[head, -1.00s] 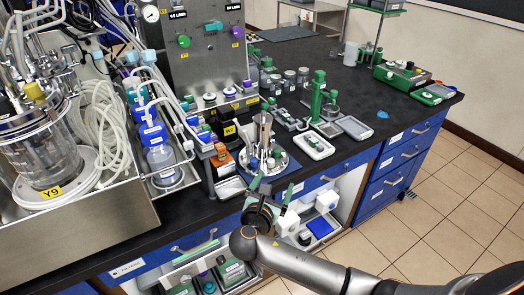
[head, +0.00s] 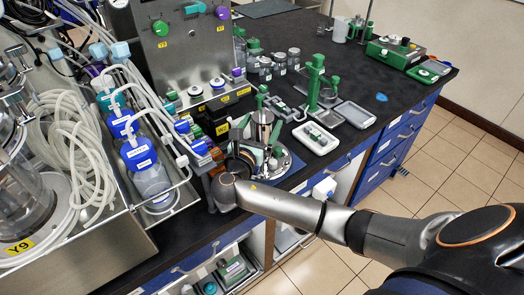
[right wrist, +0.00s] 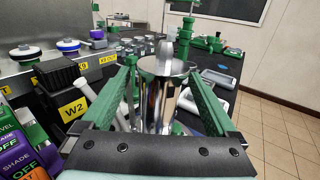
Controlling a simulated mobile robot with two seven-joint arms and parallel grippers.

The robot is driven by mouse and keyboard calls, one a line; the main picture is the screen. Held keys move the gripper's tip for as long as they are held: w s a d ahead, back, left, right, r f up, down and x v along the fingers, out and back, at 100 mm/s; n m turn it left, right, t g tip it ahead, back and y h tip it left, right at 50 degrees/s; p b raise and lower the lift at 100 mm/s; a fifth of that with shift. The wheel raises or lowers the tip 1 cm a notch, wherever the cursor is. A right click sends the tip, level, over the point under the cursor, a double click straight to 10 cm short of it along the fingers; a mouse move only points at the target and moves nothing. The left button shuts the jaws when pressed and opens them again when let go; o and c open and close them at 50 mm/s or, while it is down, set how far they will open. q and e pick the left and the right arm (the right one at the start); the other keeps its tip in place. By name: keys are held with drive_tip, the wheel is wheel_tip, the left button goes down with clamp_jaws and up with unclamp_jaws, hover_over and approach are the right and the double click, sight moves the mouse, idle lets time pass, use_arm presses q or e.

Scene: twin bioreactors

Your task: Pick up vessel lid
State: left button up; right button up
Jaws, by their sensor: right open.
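The vessel lid (head: 285,162) appears as a shiny metal assembly with a tall central cylinder, upright on the bench near its front edge. In the right wrist view, its metal cylinder (right wrist: 162,92) stands between two green fingers, with a small knob on top. My right gripper (head: 260,130) is at the lid, and it also shows in the right wrist view (right wrist: 163,72). It is open, with its fingers on either side of the cylinder. I cannot tell whether they touch it. My wrist hides much of the lid's lower part. My left gripper is not in view.
A black box labelled W2 (right wrist: 70,98) stands left of the gripper. A steel panel (head: 185,50) rises behind. A tray with a blue-capped bottle (head: 145,170) is at left. A white tray (head: 316,138) and a green stand (head: 314,85) are at right.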

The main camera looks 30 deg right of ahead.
sight(267, 114)
drive_tip(key=x, duration=0.4)
drive_tip(key=shift+d+f, duration=0.1)
clamp_jaws()
idle(0.6)
drive_tip(key=shift+w+r, duration=0.1)
drive_tip(key=shift+r, duration=0.25)
